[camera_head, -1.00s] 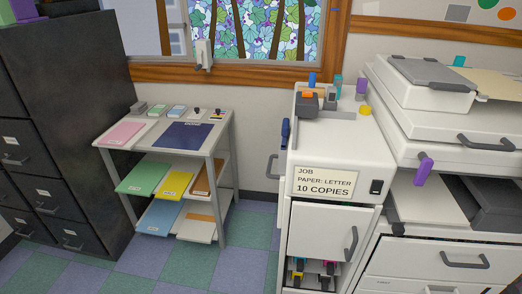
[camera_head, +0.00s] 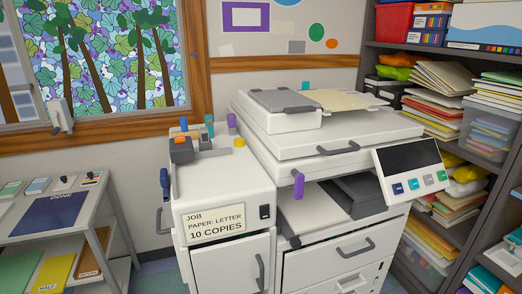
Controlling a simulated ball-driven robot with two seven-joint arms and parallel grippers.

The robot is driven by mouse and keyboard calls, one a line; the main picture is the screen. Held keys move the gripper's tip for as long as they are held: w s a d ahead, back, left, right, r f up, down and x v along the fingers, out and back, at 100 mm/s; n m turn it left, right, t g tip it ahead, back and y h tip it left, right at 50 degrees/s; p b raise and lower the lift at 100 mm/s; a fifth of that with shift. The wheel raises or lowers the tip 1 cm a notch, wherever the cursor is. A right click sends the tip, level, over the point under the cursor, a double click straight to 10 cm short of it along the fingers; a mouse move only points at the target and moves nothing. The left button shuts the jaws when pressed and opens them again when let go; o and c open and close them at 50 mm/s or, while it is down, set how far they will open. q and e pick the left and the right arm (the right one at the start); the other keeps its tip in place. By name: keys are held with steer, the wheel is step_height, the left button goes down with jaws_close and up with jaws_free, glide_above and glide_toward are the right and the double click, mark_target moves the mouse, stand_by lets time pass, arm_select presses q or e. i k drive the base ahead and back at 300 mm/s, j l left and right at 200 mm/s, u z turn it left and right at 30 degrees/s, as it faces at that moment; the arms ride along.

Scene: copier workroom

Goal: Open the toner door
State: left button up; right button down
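The copier (camera_head: 330,143) stands in the middle of the head view, with a control panel (camera_head: 411,179) on its right. A white cabinet (camera_head: 221,197) joins its left side and bears a sign reading "JOB PAPER: LETTER 10 COPIES". Below the sign is a white door (camera_head: 229,266) with a dark vertical handle (camera_head: 260,271). The door's lower part is cut off by the picture's bottom edge. I cannot tell whether it is fully shut. Which panel is the toner door is not labelled. A purple lever (camera_head: 298,184) sits at the copier's front. Neither gripper is in view.
A shelf unit (camera_head: 465,143) full of paper and boxes stands close on the right. A small table (camera_head: 21,233) with a dark blue "DONE" mat (camera_head: 47,213) is at the left. A strip of floor (camera_head: 157,265) shows between table and cabinet.

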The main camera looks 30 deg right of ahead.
mark_target(304, 266)
steer(key=z, duration=1.8)
